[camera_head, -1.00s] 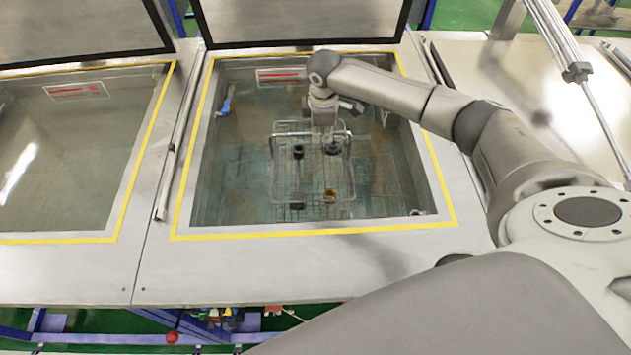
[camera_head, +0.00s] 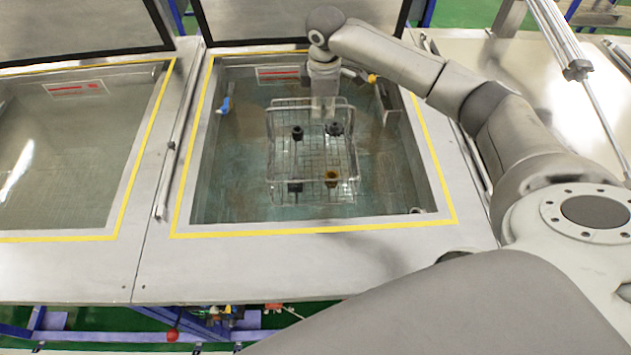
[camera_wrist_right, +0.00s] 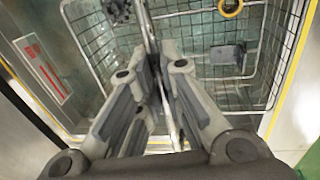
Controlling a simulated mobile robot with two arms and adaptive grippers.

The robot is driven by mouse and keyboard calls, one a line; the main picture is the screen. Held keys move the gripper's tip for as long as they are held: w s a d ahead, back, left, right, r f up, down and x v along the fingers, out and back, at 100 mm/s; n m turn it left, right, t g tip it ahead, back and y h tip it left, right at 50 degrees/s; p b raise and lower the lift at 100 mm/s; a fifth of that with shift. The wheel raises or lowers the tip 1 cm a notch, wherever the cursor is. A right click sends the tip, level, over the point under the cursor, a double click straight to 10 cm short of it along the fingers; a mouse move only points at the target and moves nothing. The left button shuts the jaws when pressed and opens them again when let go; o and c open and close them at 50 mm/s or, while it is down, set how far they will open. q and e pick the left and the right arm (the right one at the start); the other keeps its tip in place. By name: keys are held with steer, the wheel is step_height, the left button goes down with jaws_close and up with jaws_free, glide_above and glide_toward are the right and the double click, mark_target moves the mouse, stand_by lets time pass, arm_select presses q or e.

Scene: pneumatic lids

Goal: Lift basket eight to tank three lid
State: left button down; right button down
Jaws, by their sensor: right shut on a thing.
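The wire basket (camera_head: 312,163) hangs inside the open middle tank (camera_head: 205,150), with several dark parts and one yellow-brown part (camera_head: 331,178) in it. My right gripper (camera_head: 323,110) points down at the basket's back edge. In the right wrist view my right gripper (camera_wrist_right: 158,75) is shut on the basket's metal handle, and the wire mesh (camera_wrist_right: 265,50) spreads out beyond it. A yellow ring part (camera_wrist_right: 230,7) and a dark part (camera_wrist_right: 228,55) show in the basket there. The head view does not show the fingertips clearly. My left gripper is not in view.
A raised lid (camera_head: 300,18) stands behind the middle tank, and another open tank (camera_head: 70,150) is at the left. A closed metal lid (camera_head: 555,105) with a rod (camera_head: 577,68) lies to the right. The steel front ledge (camera_head: 300,268) is clear.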

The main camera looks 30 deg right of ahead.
steer(key=shift+w+r, duration=0.1)
steer(key=shift+r, duration=2.8)
steer(key=shift+f, duration=0.1)
stand_by(1.9)
